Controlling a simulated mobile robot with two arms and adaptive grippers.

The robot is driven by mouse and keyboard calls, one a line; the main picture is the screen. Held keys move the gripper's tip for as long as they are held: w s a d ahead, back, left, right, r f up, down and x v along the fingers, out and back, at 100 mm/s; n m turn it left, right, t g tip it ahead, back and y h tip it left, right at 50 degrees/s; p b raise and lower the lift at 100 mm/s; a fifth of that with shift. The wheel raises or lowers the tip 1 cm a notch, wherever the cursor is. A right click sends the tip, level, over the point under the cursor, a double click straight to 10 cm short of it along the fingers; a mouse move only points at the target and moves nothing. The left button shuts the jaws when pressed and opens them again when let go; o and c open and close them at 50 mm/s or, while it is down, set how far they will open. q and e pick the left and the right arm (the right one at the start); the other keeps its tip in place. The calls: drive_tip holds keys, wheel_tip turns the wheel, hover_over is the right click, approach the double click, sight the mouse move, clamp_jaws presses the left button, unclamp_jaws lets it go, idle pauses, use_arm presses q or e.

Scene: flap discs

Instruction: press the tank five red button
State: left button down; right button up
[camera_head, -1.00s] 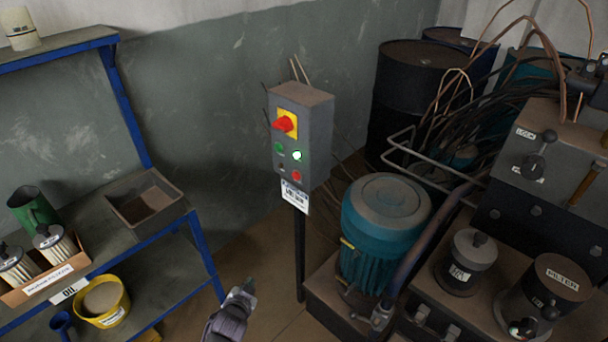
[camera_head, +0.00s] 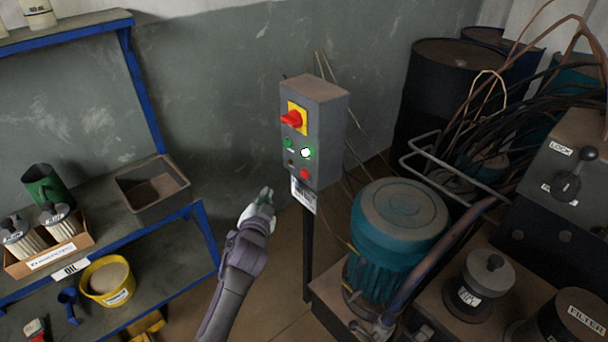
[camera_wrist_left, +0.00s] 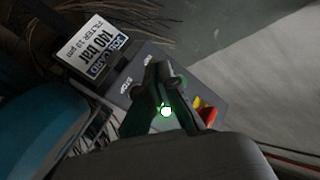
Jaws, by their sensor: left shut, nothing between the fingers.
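A grey control box (camera_head: 325,130) stands on a dark post in the head view. Low on its face is a red button (camera_head: 304,174), beside a small dark one. Above are a lit green button (camera_head: 306,153), a dimmer green one (camera_head: 289,143) and a red rotary switch (camera_head: 292,118) on yellow. My left gripper (camera_head: 266,193) is shut and empty, left of and below the red button, apart from it in the picture. In the left wrist view the shut fingers (camera_wrist_left: 157,66) overlap the box face (camera_wrist_left: 125,90); I cannot make out the red button there.
A white card (camera_head: 303,193) hangs under the box; its wrist-view text reads 140 bar. A teal motor (camera_head: 398,222) and pipework stand right of the post. A blue-framed shelf (camera_head: 209,240) with bins stands left. Drums (camera_head: 440,90) are behind.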

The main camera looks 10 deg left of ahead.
sight(305, 174)
use_arm(q)
drive_tip(key=w+d+b, duration=0.5)
drive_tip(key=w, duration=0.2)
drive_tip(key=shift+d, duration=0.25)
use_arm(e)
drive_tip(key=shift+f, duration=2.7)
drive_tip(key=shift+a, duration=0.2)
use_arm(q)
drive_tip(key=shift+f, duration=0.1)
drive_tip(key=shift+w+d+b, duration=0.25)
drive_tip(key=shift+w+b, duration=0.1)
drive_tip(key=shift+b, duration=0.1)
use_arm(e)
drive_tip(key=shift+f, duration=0.2)
